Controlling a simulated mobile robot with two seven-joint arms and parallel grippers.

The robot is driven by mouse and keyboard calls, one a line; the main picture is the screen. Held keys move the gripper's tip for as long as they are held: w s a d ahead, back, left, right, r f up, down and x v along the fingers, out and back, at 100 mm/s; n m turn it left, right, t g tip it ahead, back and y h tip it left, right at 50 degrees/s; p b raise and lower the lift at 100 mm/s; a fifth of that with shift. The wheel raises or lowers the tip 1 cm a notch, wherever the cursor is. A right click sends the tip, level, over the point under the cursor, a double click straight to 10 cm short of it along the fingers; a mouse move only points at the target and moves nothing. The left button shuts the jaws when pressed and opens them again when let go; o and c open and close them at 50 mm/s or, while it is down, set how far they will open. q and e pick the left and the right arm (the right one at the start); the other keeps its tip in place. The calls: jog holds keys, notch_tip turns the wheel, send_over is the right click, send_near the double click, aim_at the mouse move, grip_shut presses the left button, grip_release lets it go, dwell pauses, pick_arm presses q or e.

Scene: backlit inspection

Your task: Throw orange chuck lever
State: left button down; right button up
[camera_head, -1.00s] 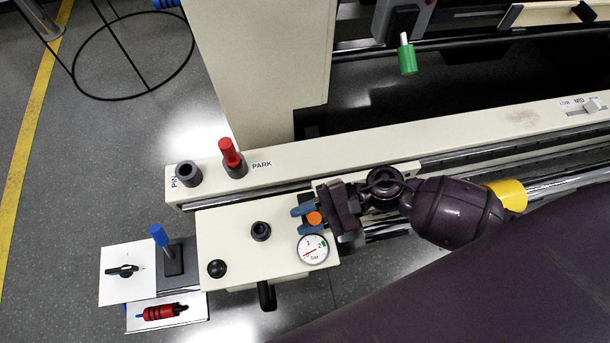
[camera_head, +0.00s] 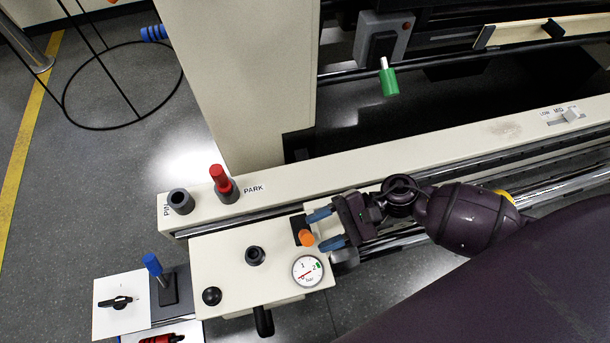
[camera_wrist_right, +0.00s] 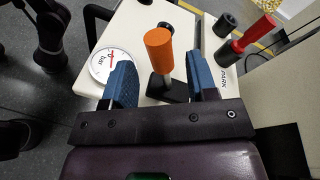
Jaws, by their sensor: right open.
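The orange chuck lever (camera_head: 306,238) stands up from a dark base on the cream carriage box (camera_head: 235,275), just above the round gauge. In the right wrist view the lever (camera_wrist_right: 159,50) shows an orange knob on a grey stem, rising from a black slotted base. My right gripper (camera_head: 322,230) is open at the lever's right side, with its blue fingers pointing at it. In the wrist view the knob appears between the two fingers (camera_wrist_right: 160,68), with a gap on each side. My left gripper is not in view.
A gauge (camera_head: 308,270) and black knob (camera_head: 212,296) sit on the carriage. A red-handled pin (camera_head: 221,180) stands at PARK beside an empty PIN socket (camera_head: 180,201). A blue lever (camera_head: 153,264) is at lower left, a green handle (camera_head: 389,78) at the top.

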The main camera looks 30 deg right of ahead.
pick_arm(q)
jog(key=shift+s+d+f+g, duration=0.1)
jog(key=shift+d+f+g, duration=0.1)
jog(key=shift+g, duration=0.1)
pick_arm(e)
jog(key=shift+v, duration=2.85)
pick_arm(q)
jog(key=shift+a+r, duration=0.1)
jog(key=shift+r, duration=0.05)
